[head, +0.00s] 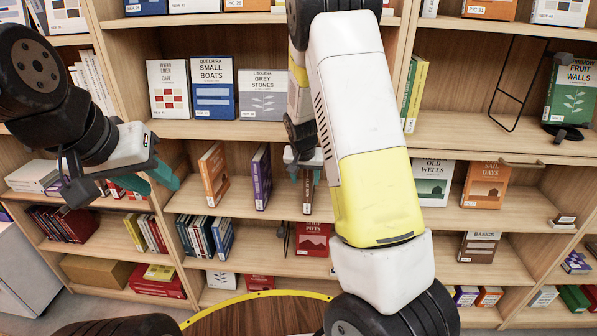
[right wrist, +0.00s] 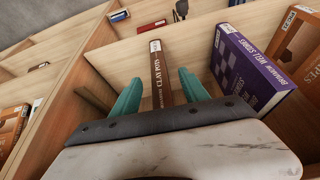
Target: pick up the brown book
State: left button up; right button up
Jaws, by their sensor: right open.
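The brown book (head: 308,192) stands upright, spine out, on the middle shelf of the bookcase in the head view. In the right wrist view the brown book (right wrist: 160,72) rises between the two teal fingers. My right gripper (right wrist: 160,92) is open, with one finger on each side of the book and gaps showing beside the spine. In the head view my right gripper (head: 303,170) is at the upper part of the book, partly hidden by my arm. My left gripper (head: 152,180) hangs in front of the shelves at the left, away from the book; its opening is unclear.
A purple book (head: 261,178) and an orange book (head: 214,175) stand on the same shelf, left of the brown book. The purple book (right wrist: 246,70) is close beside one finger in the right wrist view. A round wooden table (head: 255,318) is at the bottom.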

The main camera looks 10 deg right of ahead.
aim_at(307, 187)
jog(key=shift+d+x, duration=0.15)
jog(key=shift+x, duration=1.4)
jog(key=shift+d+x, duration=0.15)
jog(key=shift+x, duration=1.45)
jog(key=shift+c, duration=0.4)
grip_shut()
jog(key=shift+r, duration=0.15)
